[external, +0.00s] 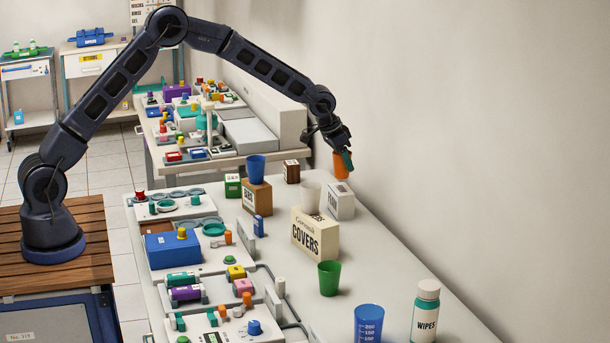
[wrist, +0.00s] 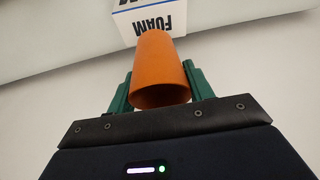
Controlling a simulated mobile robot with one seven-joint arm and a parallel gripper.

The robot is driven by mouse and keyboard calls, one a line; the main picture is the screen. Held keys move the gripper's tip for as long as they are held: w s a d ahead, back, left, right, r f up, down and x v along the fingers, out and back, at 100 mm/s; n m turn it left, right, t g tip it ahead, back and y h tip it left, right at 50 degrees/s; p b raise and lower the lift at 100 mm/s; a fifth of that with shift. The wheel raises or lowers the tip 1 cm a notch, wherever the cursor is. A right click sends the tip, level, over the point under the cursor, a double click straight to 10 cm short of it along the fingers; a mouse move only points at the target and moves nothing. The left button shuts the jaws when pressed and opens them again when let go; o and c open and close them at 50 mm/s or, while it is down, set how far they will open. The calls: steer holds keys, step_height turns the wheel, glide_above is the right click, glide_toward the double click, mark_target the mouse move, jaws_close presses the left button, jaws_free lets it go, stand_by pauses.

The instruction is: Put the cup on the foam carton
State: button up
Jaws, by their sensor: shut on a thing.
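An orange cup (external: 341,167) is between the green fingers of my gripper (external: 348,160), which is shut on it. In the wrist view the orange cup (wrist: 158,62) fills the space between the fingertips (wrist: 160,82). The foam carton (wrist: 150,20) shows beyond the cup at the top, its lettering partly hidden by the cup. The carton stands on the long counter near the wall.
Close to the foam carton stand a white cup (external: 311,195), a covers carton (external: 315,236) and a small dark brown box (external: 291,171). A blue cup (external: 256,168) sits on a brown carton (external: 257,197). A green cup (external: 329,278) stands nearer the front. The counter right of the covers carton is clear.

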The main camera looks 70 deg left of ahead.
mark_target(344, 171)
steer(key=shift+f, duration=1.85)
steer(key=shift+f, duration=0.15)
steer(key=o, duration=0.9)
steer(key=shift+o, duration=0.2)
